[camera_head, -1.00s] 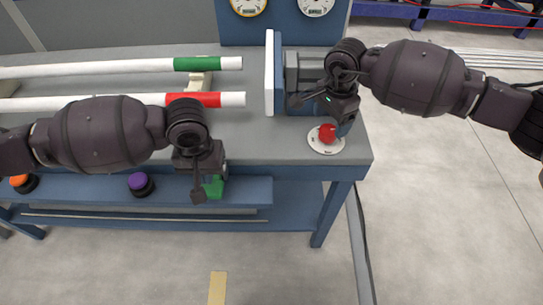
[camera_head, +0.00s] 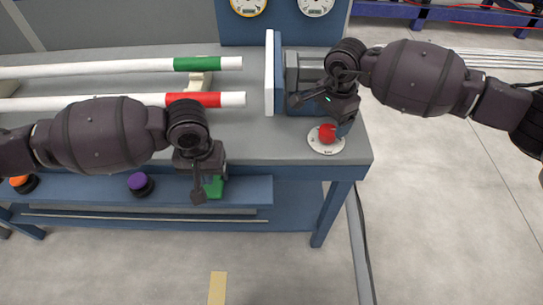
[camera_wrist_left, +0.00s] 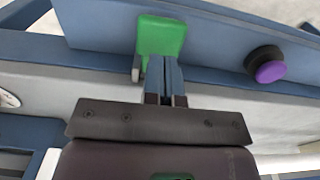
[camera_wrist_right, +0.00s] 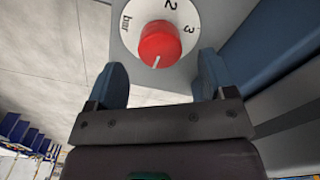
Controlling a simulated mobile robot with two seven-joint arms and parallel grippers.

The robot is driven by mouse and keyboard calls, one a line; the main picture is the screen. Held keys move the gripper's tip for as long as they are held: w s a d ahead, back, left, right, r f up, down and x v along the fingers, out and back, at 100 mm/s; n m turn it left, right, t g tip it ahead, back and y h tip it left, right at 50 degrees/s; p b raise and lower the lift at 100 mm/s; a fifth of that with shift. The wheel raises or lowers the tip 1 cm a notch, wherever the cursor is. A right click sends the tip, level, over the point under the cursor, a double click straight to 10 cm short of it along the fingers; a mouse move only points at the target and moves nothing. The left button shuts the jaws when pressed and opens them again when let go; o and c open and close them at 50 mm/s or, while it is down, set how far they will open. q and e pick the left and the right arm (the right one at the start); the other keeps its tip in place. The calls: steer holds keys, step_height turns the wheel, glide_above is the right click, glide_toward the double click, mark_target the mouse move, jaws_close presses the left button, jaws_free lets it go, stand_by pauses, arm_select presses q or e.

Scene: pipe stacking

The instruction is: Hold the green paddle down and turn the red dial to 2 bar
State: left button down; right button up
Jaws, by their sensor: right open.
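The green paddle (camera_head: 214,187) sits at the front edge of the bench; it fills the upper middle of the left wrist view (camera_wrist_left: 161,36). My left gripper (camera_wrist_left: 165,62) has its fingers together, with the tips at the paddle's near edge. Whether the paddle is pressed down I cannot tell. The red dial (camera_head: 327,133) stands on a round white scale at the bench's front right corner. In the right wrist view the dial (camera_wrist_right: 160,43) shows a white mark facing the gripper, away from the 2. My right gripper (camera_wrist_right: 160,85) is open and empty, fingers apart just short of the dial.
A purple button (camera_head: 138,182) and an orange button (camera_head: 20,181) are on the bench front. White pipes with green (camera_head: 197,64) and red (camera_head: 193,100) bands lie on the bench. A white plate (camera_head: 269,75) stands beside the right arm. Two gauges (camera_head: 315,6) are behind.

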mark_target(210, 189)
arm_select(q)
steer(key=shift+f, duration=2.5)
steer(key=shift+s+f, duration=0.1)
steer(key=shift+f, duration=0.15)
